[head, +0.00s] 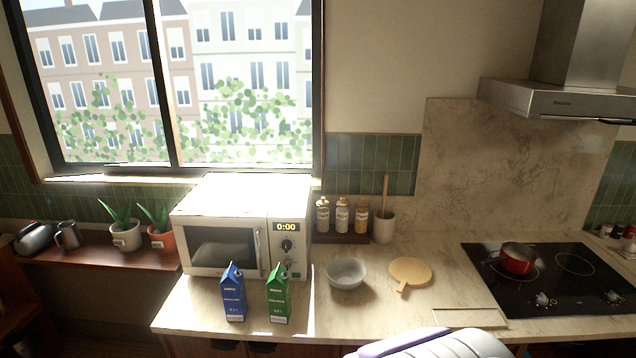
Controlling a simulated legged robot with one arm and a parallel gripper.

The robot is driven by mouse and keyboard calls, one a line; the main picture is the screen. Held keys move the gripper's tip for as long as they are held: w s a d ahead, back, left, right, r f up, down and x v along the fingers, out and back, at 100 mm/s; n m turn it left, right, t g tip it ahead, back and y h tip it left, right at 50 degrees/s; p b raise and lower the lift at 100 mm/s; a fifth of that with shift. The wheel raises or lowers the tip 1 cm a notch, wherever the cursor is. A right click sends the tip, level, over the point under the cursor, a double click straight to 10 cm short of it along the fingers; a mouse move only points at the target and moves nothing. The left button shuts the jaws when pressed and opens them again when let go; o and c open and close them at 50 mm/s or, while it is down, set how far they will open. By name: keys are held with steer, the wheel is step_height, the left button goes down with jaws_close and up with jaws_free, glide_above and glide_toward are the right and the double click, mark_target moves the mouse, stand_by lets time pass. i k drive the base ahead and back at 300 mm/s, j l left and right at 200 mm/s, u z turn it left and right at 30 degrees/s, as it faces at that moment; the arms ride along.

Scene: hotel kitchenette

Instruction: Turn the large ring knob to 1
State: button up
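A black cooktop (560,285) is set into the counter at the right. Two silvery knobs are on its front part: a left knob (543,299) and a right knob (613,297). Their markings and pointer positions are too small to read, and I cannot tell which one belongs to the large ring. A red pot (517,262) stands on the left cooking ring and covers much of it. A right cooking ring (575,264) is bare. My gripper is not in view.
A range hood (565,98) hangs above the cooktop. A wooden board (410,271), grey bowl (346,273), blue carton (232,292), green carton (278,292) and microwave (222,240) stand to the left. The counter just left of the cooktop is mostly clear.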

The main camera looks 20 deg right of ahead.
mark_target(542, 299)
steer(key=z, duration=2)
